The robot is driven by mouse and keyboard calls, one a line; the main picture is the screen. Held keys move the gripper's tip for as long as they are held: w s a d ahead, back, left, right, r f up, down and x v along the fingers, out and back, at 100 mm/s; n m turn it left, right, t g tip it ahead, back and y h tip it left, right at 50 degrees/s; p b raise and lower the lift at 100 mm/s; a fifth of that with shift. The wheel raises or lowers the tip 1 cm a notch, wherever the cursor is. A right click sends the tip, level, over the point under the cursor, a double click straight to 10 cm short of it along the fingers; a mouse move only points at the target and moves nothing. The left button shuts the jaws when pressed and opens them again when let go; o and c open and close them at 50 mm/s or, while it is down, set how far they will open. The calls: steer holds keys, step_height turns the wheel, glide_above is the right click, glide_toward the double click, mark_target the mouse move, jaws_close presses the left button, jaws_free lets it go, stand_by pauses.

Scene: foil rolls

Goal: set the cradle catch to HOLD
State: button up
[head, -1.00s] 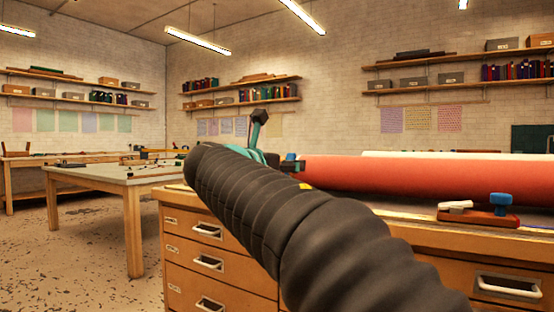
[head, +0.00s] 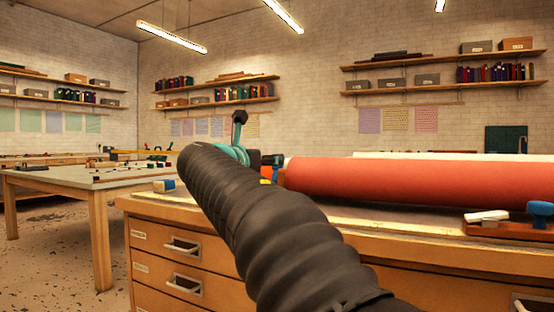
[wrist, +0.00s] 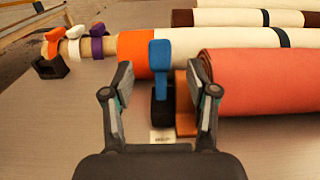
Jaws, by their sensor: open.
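In the wrist view my gripper (wrist: 163,78) is open, one finger on each side of a blue-topped lever (wrist: 160,55) on a black post. The lever looks like the cradle catch and stands upright in the picture. I cannot tell whether the fingers touch it. A brown block (wrist: 186,105) is just right of it, and a small pale label (wrist: 163,137) lies below, too blurred to read. A large red roll (wrist: 265,80) lies to the right. In the head view my dark arm hides the catch; the red roll (head: 400,182) shows beyond it.
An orange-ended white roll (wrist: 190,48) lies behind the lever. Orange, white and purple bands (wrist: 75,45) sit on its left core. In the head view a brown block with a blue knob (head: 540,210) is on the cabinet top at right. A worktable (head: 85,180) stands left.

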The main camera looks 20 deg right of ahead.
steer(key=x, duration=0.7)
steer(key=shift+w+d, duration=0.1)
steer(key=shift+d, duration=0.05)
jaws_close()
